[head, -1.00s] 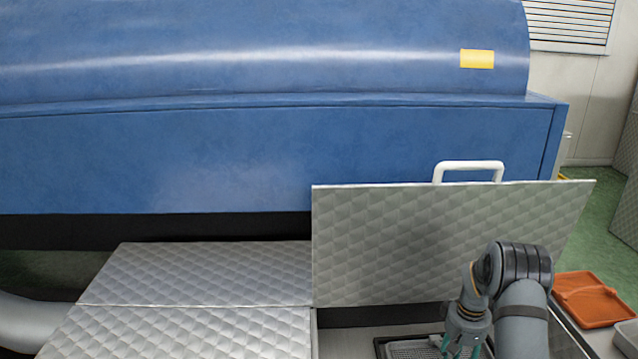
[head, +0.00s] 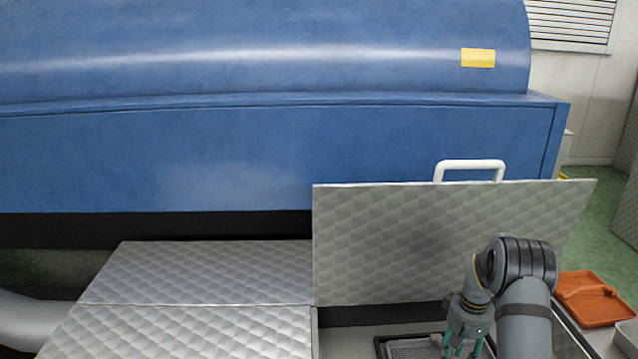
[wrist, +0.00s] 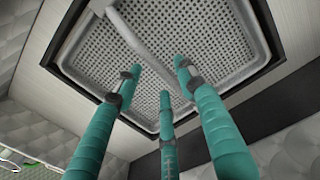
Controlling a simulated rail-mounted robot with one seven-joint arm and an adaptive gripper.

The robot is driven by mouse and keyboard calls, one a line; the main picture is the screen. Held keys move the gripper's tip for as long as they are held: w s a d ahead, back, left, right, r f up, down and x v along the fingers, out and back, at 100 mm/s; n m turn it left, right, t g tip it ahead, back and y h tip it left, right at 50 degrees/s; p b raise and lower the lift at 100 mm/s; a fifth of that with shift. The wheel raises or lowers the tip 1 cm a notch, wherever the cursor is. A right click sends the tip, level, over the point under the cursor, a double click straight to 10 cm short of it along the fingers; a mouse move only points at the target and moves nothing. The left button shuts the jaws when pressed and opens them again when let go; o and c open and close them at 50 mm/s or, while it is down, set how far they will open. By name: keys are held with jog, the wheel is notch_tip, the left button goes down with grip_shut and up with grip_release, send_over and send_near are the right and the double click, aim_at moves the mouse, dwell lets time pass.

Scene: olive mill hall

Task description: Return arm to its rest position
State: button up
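My gripper (head: 463,342) hangs low at the bottom right of the head view, in front of the raised patterned lid (head: 430,245). The fingers appear above the basket; I cannot tell whether any finger touches the handle. In the head view, the basket (head: 412,350) shows only partly, cut off by the frame and my gripper.
The open lid stands upright with a white handle (head: 470,165) on top. Closed patterned plates (head: 200,275) lie to its left. A large blue machine (head: 250,150) fills the back. An orange tray (head: 597,300) and a pale bin (head: 628,338) are at the right.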

notch_tip(320, 180, up, 9)
notch_tip(320, 180, down, 11)
jog(key=shift+s+f, duration=0.1)
jog(key=shift+f, duration=0.1)
jog(key=shift+r+p, duration=0.2)
jog(key=shift+p, duration=0.45)
notch_tip(320, 180, up, 8)
jog(key=p, duration=0.5)
jog(key=shift+p, duration=0.4)
jog(key=shift+f, duration=0.1)
